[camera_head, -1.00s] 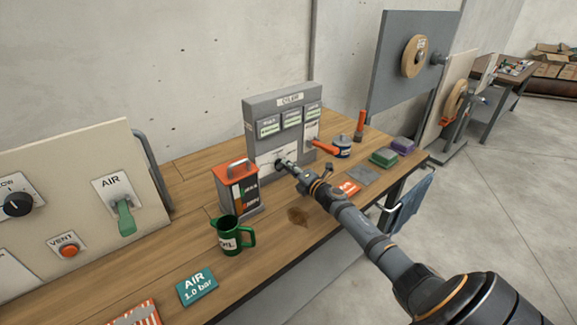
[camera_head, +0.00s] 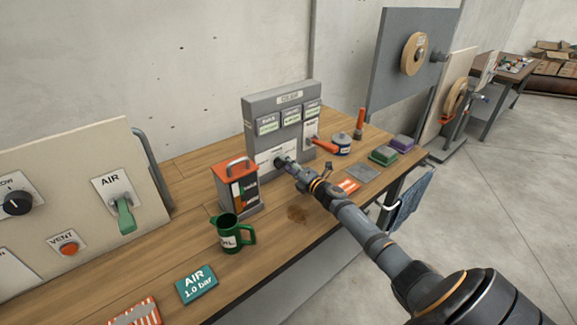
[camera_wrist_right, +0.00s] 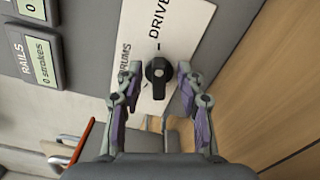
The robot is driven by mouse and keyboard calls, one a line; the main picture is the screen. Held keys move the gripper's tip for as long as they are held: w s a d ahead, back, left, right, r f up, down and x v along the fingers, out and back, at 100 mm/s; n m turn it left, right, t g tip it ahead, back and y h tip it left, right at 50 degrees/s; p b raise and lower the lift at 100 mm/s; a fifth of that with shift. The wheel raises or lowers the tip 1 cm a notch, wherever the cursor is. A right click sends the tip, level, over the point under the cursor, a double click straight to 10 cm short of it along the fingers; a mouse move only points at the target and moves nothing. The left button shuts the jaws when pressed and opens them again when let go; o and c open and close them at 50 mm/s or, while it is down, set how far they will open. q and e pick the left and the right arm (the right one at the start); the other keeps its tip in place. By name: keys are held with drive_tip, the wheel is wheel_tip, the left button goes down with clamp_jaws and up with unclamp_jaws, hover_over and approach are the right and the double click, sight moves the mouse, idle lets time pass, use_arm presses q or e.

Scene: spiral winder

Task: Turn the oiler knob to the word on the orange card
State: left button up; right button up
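The grey oiler panel (camera_head: 256,105) stands upright at the back of the wooden bench. Its black knob (camera_wrist_right: 157,72) sits on a white plate in the right wrist view, where "DRUMS" and "DRIVE" can be read, with a small dark tick between them. My right gripper (camera_wrist_right: 158,78) is open, with one finger on each side of the knob and a gap on both sides. In the head view the right gripper (camera_head: 283,163) is at the panel's lower front and hides the knob.
A teal card (camera_head: 196,284) lies in front.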

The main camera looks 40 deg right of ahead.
drive_tip(key=shift+r, duration=5.05)
